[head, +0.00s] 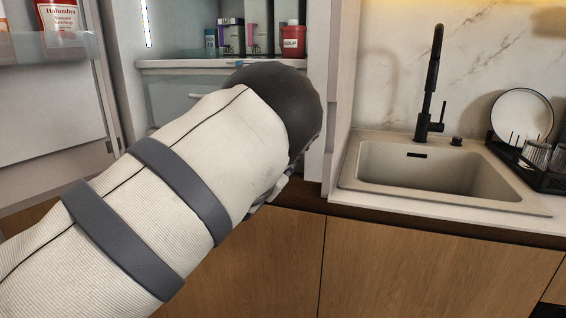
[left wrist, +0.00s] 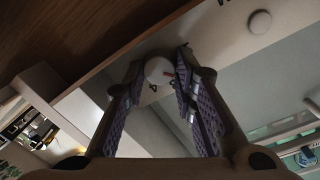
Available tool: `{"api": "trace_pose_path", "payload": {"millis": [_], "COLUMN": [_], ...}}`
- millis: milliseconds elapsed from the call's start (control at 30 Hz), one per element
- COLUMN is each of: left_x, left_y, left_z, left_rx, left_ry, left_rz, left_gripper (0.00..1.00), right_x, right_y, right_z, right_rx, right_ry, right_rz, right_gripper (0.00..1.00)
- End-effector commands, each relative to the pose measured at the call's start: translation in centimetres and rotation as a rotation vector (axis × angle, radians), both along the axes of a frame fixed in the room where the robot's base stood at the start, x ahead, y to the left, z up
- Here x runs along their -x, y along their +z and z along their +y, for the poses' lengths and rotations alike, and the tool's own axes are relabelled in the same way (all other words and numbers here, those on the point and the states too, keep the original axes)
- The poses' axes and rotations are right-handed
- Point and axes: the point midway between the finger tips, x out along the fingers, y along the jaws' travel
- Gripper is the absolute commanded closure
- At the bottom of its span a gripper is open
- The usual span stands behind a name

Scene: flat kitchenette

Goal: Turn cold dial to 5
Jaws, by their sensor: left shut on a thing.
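In the left wrist view a round white dial (left wrist: 157,70) with a small red mark sits at the fingertips of my left gripper (left wrist: 161,66). The two purple-padded fingers lie on either side of it, and the gripper is shut on the dial. In the head view my left arm reaches into the open fridge and hides the gripper and the dial. My right gripper is in neither view.
The fridge door (head: 45,110) stands open at the left, with a ketchup bottle (head: 62,25) on it. The sink (head: 430,170) is at the right.

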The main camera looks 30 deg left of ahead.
Motion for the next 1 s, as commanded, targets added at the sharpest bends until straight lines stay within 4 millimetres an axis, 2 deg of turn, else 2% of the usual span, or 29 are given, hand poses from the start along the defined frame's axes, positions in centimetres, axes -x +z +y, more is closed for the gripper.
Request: {"api": "trace_pose_path", "payload": {"millis": [1000], "left_x": [-0.07], "left_y": [-0.19], "left_z": [-0.31], "left_rx": [-0.935], "left_ry": [0.0], "left_rz": [0.226], "left_gripper": [1.0], "right_x": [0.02], "right_y": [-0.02], "right_z": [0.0], "right_rx": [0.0], "right_ry": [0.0], "right_rz": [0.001], "right_gripper": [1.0]}}
